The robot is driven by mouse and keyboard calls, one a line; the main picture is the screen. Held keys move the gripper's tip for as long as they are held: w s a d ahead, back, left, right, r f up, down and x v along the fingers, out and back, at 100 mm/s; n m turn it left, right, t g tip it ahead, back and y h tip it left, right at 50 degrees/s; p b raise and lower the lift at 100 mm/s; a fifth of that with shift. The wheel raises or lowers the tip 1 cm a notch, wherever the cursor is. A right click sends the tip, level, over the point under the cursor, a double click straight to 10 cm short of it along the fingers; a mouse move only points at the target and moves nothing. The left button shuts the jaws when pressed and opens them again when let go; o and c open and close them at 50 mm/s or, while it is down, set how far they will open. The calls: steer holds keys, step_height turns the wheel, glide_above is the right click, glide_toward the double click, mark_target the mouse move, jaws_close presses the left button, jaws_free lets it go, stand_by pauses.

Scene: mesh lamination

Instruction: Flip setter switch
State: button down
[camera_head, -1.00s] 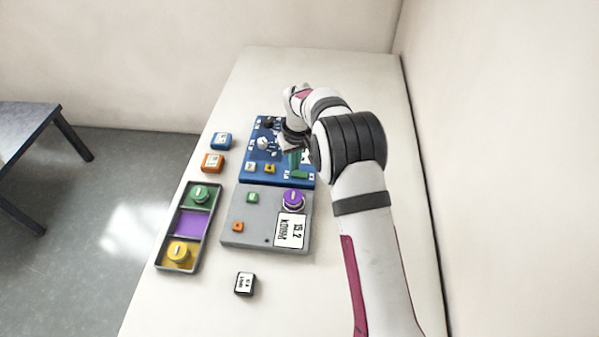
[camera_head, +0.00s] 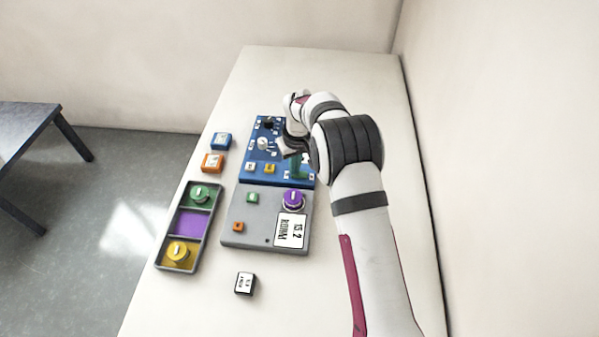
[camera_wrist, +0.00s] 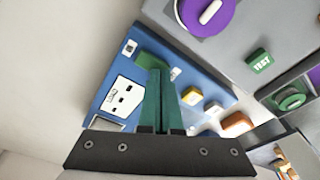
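The blue panel (camera_head: 262,178) lies on the table with a grey-white knob (camera_head: 262,143), a black knob (camera_head: 268,123) and small buttons on it. It also shows in the wrist view (camera_wrist: 112,62). I cannot tell for sure which part is the setter switch. My gripper (camera_head: 298,168) points down over the panel's near right part. In the wrist view, its teal fingers (camera_wrist: 160,78) lie side by side, shut or almost shut, with nothing seen between them. They partly hide a green patch (camera_wrist: 145,58) on the panel, beside a white label (camera_wrist: 124,98).
A grey panel (camera_head: 232,216) with a purple knob (camera_head: 294,200) adjoins the blue one. A tray (camera_head: 161,257) with green and yellow knobs stands left. Blue (camera_head: 221,141), orange (camera_head: 212,162) and black-and-white (camera_head: 245,284) blocks lie loose. A wall rises at right.

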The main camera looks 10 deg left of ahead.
step_height(320, 180, up, 7)
stand_by(0.6)
